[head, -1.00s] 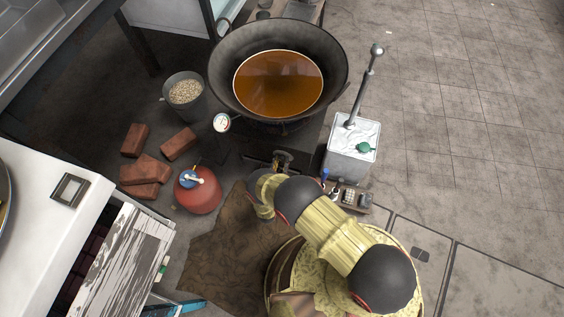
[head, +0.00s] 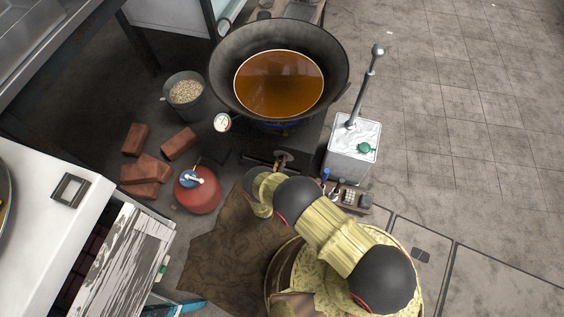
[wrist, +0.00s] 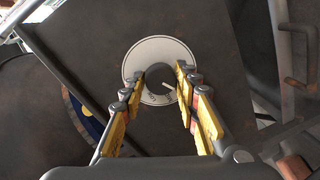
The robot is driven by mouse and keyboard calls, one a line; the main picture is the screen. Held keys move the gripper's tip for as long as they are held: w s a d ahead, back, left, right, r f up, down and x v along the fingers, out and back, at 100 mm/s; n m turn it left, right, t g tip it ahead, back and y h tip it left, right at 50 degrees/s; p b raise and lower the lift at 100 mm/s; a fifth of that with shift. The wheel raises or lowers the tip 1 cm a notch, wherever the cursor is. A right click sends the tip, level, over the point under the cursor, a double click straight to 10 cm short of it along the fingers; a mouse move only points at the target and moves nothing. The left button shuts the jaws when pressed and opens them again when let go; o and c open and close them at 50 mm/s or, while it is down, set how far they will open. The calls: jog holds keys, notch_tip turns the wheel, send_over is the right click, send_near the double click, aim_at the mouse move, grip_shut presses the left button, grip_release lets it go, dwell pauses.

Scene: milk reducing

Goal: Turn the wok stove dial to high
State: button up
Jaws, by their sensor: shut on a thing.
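The wok stove dial is a dark round knob (wrist: 158,72) on a white ring plate (wrist: 150,48) with small markings, fixed to a dark sloping panel in the wrist view. A white mark on the knob points toward the lower right. My gripper (wrist: 161,76) is shut on the knob, one finger on each side. In the head view my gripper (head: 283,158) is at the front of the stove, below the wok (head: 222,70), and the dial is hidden. The wok holds brown-orange liquid. A blue glow (head: 283,128) shows under it.
A red gas canister (head: 198,194) and several bricks (head: 145,170) stand left of the stove. A grey bucket (head: 187,102) is beside the wok. A metal box with a tall handle (head: 352,160) stands close on the right. Tiled floor on the right is clear.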

jog(key=shift+d+r+n, duration=0.1)
jog(key=shift+d+n, duration=0.15)
jog(key=shift+n, duration=0.25)
jog(key=o, duration=0.9)
jog(key=shift+o, duration=1.3)
jog(key=shift+a, duration=0.1)
jog(key=shift+s+a, duration=0.1)
jog(key=v, duration=1.2)
